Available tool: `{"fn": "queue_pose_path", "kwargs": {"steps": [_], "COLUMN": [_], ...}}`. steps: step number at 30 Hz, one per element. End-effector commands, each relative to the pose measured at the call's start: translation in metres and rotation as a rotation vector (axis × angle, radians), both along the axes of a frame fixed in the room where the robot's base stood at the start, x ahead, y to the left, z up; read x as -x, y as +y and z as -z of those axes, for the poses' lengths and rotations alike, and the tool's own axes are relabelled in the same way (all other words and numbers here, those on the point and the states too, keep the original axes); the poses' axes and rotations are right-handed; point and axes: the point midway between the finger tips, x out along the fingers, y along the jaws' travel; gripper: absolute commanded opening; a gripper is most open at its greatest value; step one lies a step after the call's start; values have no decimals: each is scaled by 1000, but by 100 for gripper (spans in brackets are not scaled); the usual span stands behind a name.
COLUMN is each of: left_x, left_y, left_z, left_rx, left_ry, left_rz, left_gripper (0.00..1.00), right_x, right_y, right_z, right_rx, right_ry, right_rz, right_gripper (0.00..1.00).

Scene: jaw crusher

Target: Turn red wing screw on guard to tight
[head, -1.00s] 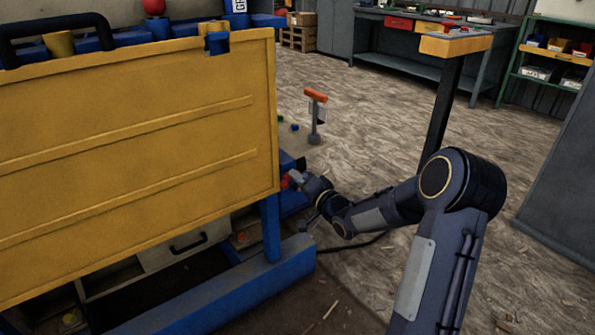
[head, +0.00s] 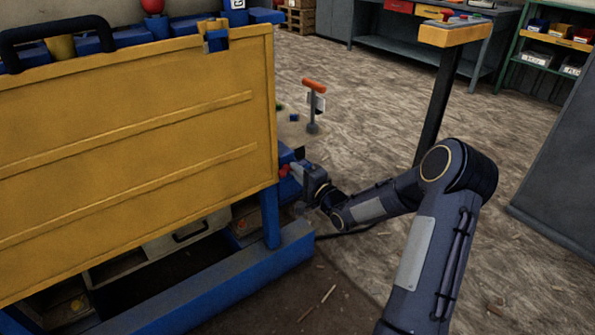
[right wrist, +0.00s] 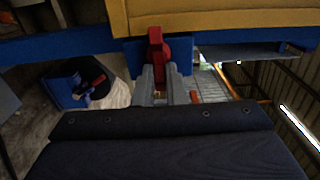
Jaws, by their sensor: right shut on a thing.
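The yellow guard (head: 140,150) fills the left of the head view, on a blue frame (head: 271,215). The red wing screw (head: 284,170) sits at the guard's right edge, partly hidden by my gripper. In the right wrist view the red wing screw (right wrist: 156,47) stands upright in front of a blue block (right wrist: 181,55), below the yellow guard (right wrist: 220,15). My right gripper (head: 297,172) reaches it from the right. In the right wrist view the right gripper (right wrist: 154,72) has its grey fingers shut on the screw's wing. My left gripper is not in view.
An orange-topped grey post (head: 313,105) stands behind my right gripper. A yellow-topped stand (head: 455,33) is further right. A workbench (head: 420,45) and a shelf (head: 555,50) are at the back. The floor between them is mostly clear.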

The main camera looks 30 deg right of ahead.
Motion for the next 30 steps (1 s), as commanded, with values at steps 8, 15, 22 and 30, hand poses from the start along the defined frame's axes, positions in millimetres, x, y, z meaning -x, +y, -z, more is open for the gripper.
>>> {"fn": "queue_pose_path", "kwargs": {"steps": [8,15,22,30], "left_x": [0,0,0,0], "left_y": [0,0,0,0], "left_z": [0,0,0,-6], "left_rx": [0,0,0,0], "left_ry": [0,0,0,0], "left_rz": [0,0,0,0], "left_gripper": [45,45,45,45], "right_x": [0,0,0,31], "right_y": [0,0,0,-3], "right_z": [1,1,0,-1], "right_rx": [0,0,1,1], "right_ry": [3,2,1,3], "right_rz": [0,0,0,2], "right_gripper": [0,33,33,33]}}
